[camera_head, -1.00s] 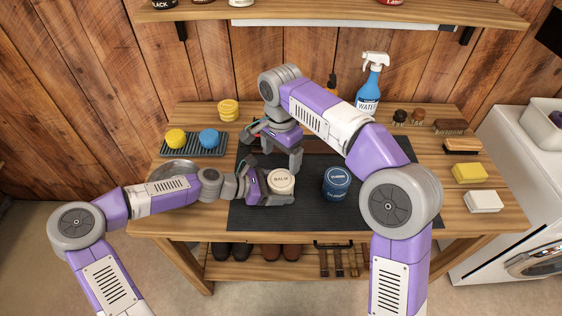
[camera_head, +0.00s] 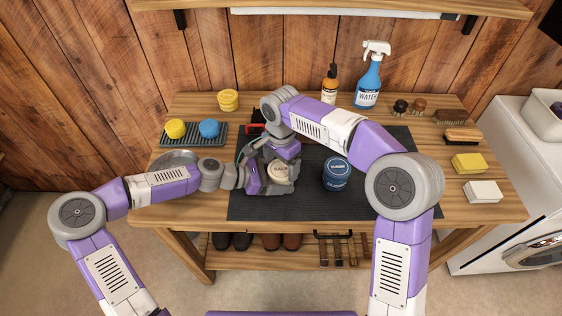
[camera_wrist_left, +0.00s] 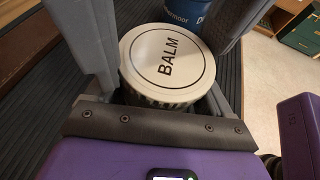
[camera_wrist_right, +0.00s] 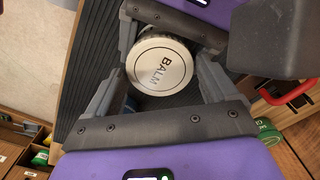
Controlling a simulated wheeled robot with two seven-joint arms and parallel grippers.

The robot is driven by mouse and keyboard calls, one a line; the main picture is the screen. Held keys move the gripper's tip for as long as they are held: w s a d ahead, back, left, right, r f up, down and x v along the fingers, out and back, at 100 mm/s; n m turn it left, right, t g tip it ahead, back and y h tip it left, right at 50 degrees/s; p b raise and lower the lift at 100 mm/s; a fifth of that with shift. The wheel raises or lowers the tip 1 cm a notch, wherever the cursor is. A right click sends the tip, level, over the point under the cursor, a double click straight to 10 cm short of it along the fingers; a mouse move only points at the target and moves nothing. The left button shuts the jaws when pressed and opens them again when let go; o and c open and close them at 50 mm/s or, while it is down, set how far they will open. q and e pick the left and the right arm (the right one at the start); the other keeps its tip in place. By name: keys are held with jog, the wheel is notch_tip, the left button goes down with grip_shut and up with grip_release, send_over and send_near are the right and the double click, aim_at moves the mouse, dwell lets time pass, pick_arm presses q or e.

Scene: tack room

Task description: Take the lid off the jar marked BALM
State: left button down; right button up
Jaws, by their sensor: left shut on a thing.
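The jar marked BALM (camera_head: 281,172) has a round cream lid (camera_wrist_left: 167,56) and stands on the dark mat (camera_head: 390,205). Its lid is on it. The jar's ribbed side (camera_wrist_left: 150,101) shows just below the lid in the left wrist view. My left gripper (camera_head: 270,184) comes in from the left and is shut on the jar, a finger on each side. My right gripper (camera_wrist_right: 162,72) is over the jar, its open fingers on either side of the lid with a visible gap at the left finger. The head view partly hides its fingertips.
A blue jar (camera_head: 335,175) stands right of the BALM jar, close to my right arm. A tray (camera_head: 190,140) with yellow and blue sponges and a metal bowl (camera_head: 178,158) lie left. Brushes and sponges lie right.

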aim_at(281, 169)
jog(key=c, duration=0.7)
jog(key=o, duration=1)
jog(key=shift+o, duration=0.2)
jog(key=shift+r, duration=2.3)
pick_arm(q)
grip_release()
